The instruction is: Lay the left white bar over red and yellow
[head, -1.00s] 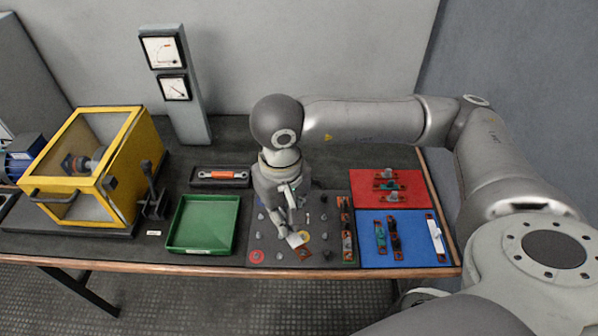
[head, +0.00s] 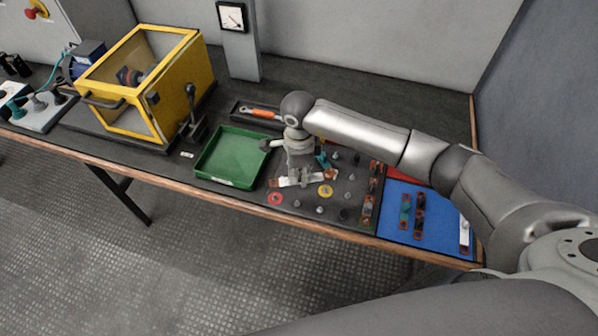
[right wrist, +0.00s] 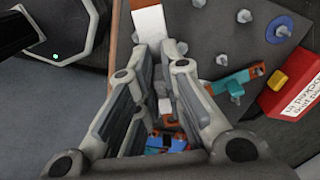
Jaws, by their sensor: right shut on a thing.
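My right gripper (head: 300,180) is shut on a white bar (head: 287,182) with copper-coloured ends, above the dark board (head: 298,209). In the head view the bar lies left to right, just behind the red ring (head: 275,198) and the yellow ring (head: 325,190). I cannot tell its height above the posts. In the right wrist view the bar (right wrist: 150,24) runs between the fingers (right wrist: 160,75), which partly hide it. Another white bar (head: 464,234) lies on the blue mat (head: 437,237) at the right. My left gripper is not in view.
The board carries several posts, a teal bar (head: 323,160) and a row of copper-ended parts (head: 368,207) at its right. The green tray (head: 229,180) is to its left. A red labelled block (right wrist: 292,84) shows in the right wrist view.

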